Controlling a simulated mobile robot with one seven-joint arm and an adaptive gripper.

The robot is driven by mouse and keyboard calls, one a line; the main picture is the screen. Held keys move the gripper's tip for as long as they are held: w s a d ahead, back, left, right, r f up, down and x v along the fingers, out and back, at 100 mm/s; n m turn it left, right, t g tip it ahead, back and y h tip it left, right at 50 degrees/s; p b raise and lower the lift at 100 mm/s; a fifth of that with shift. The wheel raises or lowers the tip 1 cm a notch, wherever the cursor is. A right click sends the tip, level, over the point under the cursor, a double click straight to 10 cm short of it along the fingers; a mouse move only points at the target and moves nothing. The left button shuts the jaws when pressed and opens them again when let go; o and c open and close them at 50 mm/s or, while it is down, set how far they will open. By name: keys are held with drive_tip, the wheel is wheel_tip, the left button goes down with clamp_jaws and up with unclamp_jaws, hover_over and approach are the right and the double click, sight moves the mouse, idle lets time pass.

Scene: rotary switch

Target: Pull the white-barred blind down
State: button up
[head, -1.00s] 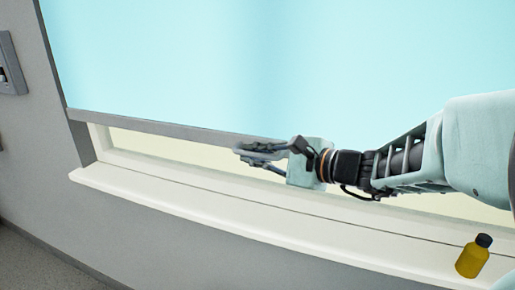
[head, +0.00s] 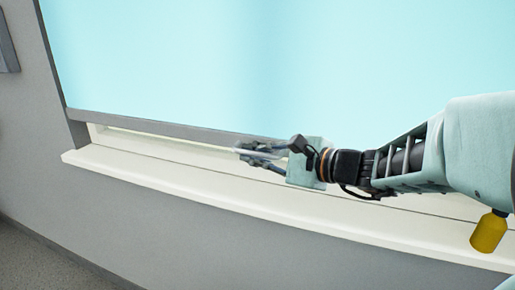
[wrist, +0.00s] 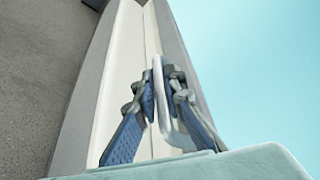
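The blind is a wide light blue sheet (head: 200,60) with a grey bar (head: 160,128) along its lower edge. In the head view the bar hangs a little above the white sill (head: 120,168), with a narrow pale gap at the left. My gripper (head: 250,152) is at the bar's lower edge. In the wrist view my gripper (wrist: 161,95) has its two blue-grey fingers closed on either side of a pale, rounded piece (wrist: 172,120) at the blind's edge. The blue sheet (wrist: 250,60) is to the right. The fingers hide part of that piece.
A yellow bottle (head: 489,232) stands at the lower right, its top partly hidden by my arm. A grey wall panel (head: 6,50) is at the far left. Grey floor (head: 40,265) shows at the lower left.

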drive_tip(key=o, duration=0.4)
drive_tip(key=shift+f, duration=0.4)
drive_tip(key=shift+o, duration=0.2)
drive_tip(key=shift+r, duration=0.1)
drive_tip(key=shift+r, duration=0.15)
